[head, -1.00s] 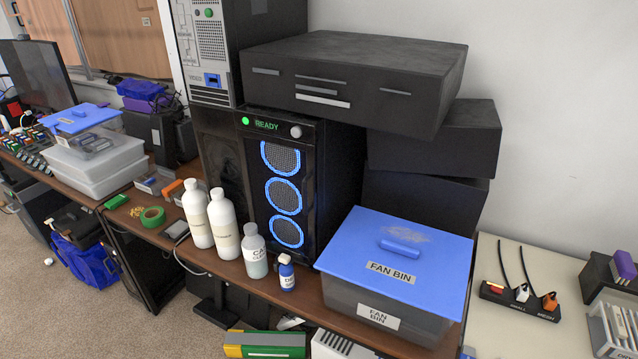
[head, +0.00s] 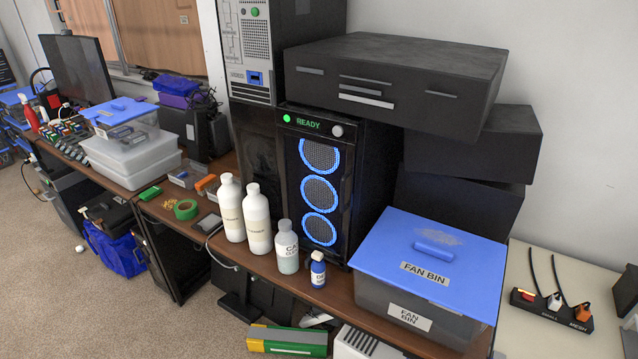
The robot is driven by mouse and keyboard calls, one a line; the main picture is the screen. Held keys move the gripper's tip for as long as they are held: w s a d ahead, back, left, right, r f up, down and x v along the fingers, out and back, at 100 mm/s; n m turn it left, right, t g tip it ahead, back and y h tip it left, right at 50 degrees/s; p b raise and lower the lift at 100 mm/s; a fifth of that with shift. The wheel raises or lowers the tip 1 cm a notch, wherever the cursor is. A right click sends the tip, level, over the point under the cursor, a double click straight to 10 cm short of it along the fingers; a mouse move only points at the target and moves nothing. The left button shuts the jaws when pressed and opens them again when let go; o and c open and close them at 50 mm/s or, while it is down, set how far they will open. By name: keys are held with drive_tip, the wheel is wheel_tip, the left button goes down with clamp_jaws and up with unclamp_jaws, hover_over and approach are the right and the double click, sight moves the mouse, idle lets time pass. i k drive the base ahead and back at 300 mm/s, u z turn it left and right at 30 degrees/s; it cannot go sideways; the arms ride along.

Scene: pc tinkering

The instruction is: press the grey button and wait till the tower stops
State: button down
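The black tower (head: 312,190) stands upright on the brown desk, with three blue-lit rings on its front. Its top panel display (head: 308,123) reads READY in green. A round green light (head: 287,118) is at the left of that display. The round grey button (head: 337,131) is at the right of it, and nothing covers it. My gripper is not in view.
White bottles (head: 244,214), a grey bottle (head: 287,247) and a small blue bottle (head: 317,269) stand before the tower. A blue-lidded fan bin (head: 424,314) is to its right. A black box (head: 395,80) overhangs above. Carpet (head: 190,325) is clear at the lower left.

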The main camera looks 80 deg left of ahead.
sight(338, 130)
drive_tip(key=u, duration=2.7)
drive_tip(key=i, duration=1)
drive_tip(key=u, duration=0.05)
